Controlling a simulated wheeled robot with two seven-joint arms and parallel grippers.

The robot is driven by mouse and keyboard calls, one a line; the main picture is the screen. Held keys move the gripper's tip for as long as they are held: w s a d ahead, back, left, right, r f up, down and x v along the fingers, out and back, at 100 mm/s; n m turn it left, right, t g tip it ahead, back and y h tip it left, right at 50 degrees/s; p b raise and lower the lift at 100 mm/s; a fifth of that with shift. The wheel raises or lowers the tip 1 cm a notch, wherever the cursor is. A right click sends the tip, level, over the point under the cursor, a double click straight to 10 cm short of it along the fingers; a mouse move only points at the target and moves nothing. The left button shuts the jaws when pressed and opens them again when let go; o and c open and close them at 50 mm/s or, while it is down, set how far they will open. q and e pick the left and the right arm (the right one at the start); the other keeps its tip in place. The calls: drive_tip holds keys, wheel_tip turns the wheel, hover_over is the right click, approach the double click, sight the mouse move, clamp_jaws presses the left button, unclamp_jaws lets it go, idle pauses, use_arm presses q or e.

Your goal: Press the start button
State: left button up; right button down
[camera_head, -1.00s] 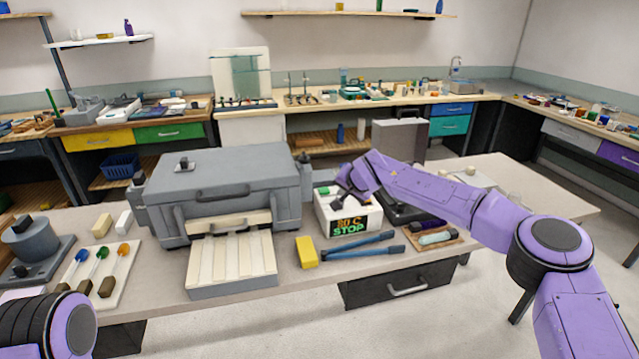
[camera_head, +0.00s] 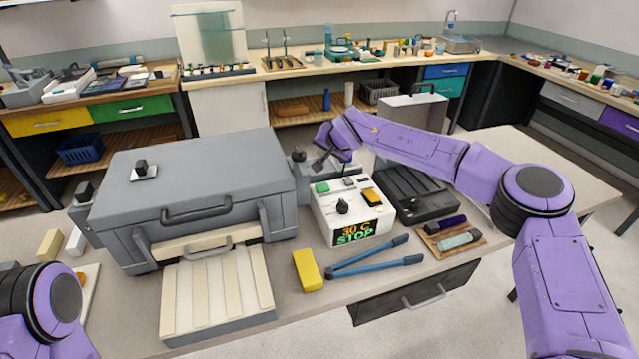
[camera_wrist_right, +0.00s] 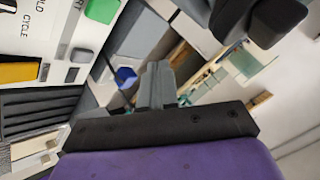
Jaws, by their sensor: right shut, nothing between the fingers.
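The white control box (camera_head: 376,232) stands on the bench right of the large grey case. Its display reads "30 C STOP". On its top are a green button (camera_head: 322,188) at the left, a black knob (camera_head: 342,207) and a yellow-orange switch (camera_head: 372,195). In the right wrist view the green button (camera_wrist_right: 101,10) is at the top left, beside lettering ending in "RT". My right gripper (camera_head: 321,164) is shut and empty, above and behind the box's back left corner, apart from the button. Its closed fingers (camera_wrist_right: 156,80) show mid-frame in the wrist view. My left gripper is out of view.
The grey case (camera_head: 200,180) stands close left of the box, with a ribbed cream tray (camera_head: 218,290) in front. A yellow block (camera_head: 307,270) and blue tongs (camera_head: 375,258) lie before the box. A black device (camera_head: 420,195) is to its right.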

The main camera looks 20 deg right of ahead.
drive_tip(key=s+r, duration=0.1)
drive_tip(key=s, duration=0.1)
drive_tip(key=b, duration=0.4)
hover_over(324, 188)
drive_tip(key=f, duration=0.5)
drive_tip(key=shift+w+f, duration=0.25)
drive_tip(key=s+f+b, duration=0.1)
drive_tip(key=b, duration=0.1)
drive_tip(key=shift+f+b, duration=0.25)
drive_tip(key=shift+b, duration=0.15)
drive_tip(key=shift+f, duration=0.35)
drive_tip(key=shift+w+f+b, duration=0.3)
drive_tip(key=shift+f, duration=0.65)
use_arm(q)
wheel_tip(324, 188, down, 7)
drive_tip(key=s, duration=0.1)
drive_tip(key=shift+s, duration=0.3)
use_arm(e)
drive_tip(key=shift+s+r, duration=0.1)
drive_tip(key=shift+s, duration=0.1)
drive_tip(key=shift+w, duration=0.1)
drive_tip(key=shift+f, duration=0.2)
